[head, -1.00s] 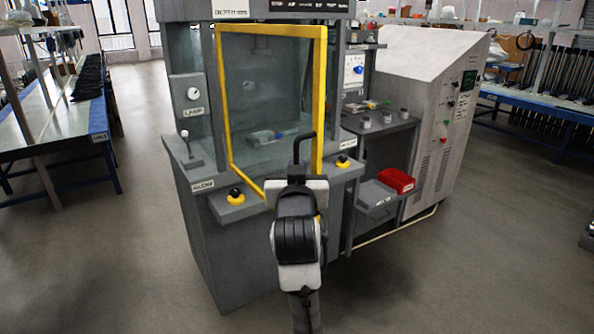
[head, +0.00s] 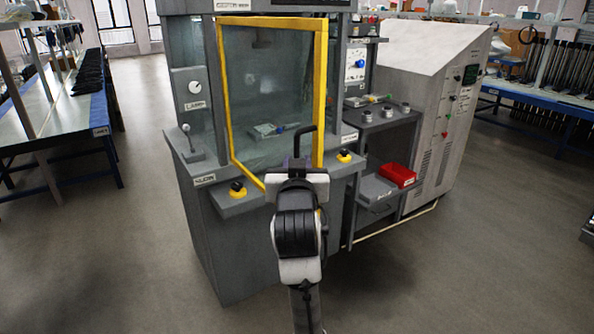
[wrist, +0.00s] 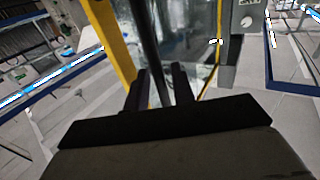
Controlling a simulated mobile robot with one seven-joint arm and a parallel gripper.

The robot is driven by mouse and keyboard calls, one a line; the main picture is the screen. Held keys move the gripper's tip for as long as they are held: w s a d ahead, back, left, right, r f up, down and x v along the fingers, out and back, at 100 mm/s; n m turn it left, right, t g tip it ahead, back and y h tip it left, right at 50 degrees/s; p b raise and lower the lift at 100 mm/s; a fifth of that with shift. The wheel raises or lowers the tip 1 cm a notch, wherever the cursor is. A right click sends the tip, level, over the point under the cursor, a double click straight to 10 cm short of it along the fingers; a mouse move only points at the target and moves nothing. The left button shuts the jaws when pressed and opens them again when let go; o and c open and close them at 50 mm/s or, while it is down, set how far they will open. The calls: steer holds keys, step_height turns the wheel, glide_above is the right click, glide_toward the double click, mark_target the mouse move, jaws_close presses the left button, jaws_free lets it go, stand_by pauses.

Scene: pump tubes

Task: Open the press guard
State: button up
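The press guard (head: 322,95) is a clear panel in a yellow frame on the front of the grey press. Its lower edge slants outward from the press front, so it appears to stand partly swung out, with its right side nearer me. A black bar handle (head: 313,138) is at its lower right. My gripper (head: 299,165) is at this handle and hides the guard's lower right corner. The exact contact is hard to see.
The press ledge has a yellow-based button (head: 237,190) at left and another (head: 345,156) at right. A lever (head: 190,140) stands at the left. A red bin (head: 398,175) and a sloped grey cabinet (head: 430,110) are at right. The floor around the press is clear.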

steer(key=s+b, duration=1.3)
steer(key=shift+s+a, duration=0.2)
steer(key=shift+s, duration=0.15)
